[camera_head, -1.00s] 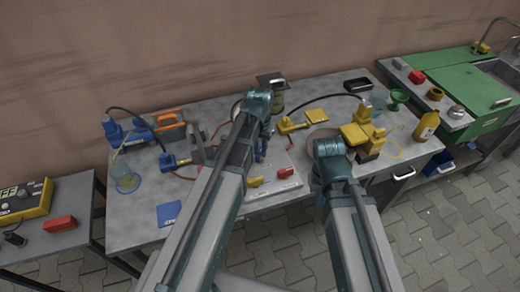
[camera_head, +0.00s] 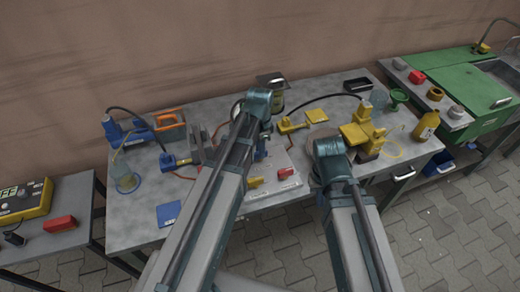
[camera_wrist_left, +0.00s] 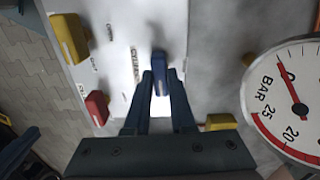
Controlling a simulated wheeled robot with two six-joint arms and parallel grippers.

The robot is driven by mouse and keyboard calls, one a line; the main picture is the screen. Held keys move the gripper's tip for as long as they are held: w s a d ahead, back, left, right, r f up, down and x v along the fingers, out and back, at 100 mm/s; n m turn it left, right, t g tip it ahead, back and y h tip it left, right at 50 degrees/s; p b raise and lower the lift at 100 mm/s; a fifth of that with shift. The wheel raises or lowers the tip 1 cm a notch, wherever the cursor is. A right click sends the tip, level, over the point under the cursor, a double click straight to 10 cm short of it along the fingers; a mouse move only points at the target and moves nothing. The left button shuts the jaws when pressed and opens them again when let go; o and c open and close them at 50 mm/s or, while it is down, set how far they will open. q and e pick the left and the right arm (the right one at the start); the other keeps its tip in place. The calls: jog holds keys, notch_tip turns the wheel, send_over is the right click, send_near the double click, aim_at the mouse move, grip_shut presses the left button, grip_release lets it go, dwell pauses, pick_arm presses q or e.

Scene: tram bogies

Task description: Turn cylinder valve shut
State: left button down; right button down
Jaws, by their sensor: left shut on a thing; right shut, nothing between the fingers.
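A blue valve handle (camera_wrist_left: 161,76) stands on a pale panel (camera_wrist_left: 115,20) in the left wrist view, beside printed lettering that seems to begin "CYL". My left gripper (camera_wrist_left: 160,88) is shut on this handle, one finger on each side. In the head view my left gripper (camera_head: 260,150) is mostly hidden behind its own arm. A yellow handle (camera_wrist_left: 70,40) and a red handle (camera_wrist_left: 96,108) sit on the same panel, apart from the fingers. My right gripper (camera_wrist_left: 20,152) shows only partly, dark, at the lower left of the wrist view; its wrist hides it in the head view.
A round gauge (camera_wrist_left: 297,95) marked BAR is right of the panel in the wrist view; its red needle points up-left. The bench's front left is mostly clear.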

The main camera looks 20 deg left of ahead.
pick_arm(q)
jog(key=shift+m, duration=0.4)
jog(key=c, duration=0.8)
grip_release()
jog(key=shift+o, duration=0.2)
notch_tip(320, 180, up, 14)
jog(key=p, duration=1.3)
jog(key=shift+p, duration=0.4)
jog(key=shift+f, duration=0.1)
jog(key=shift+s, duration=0.1)
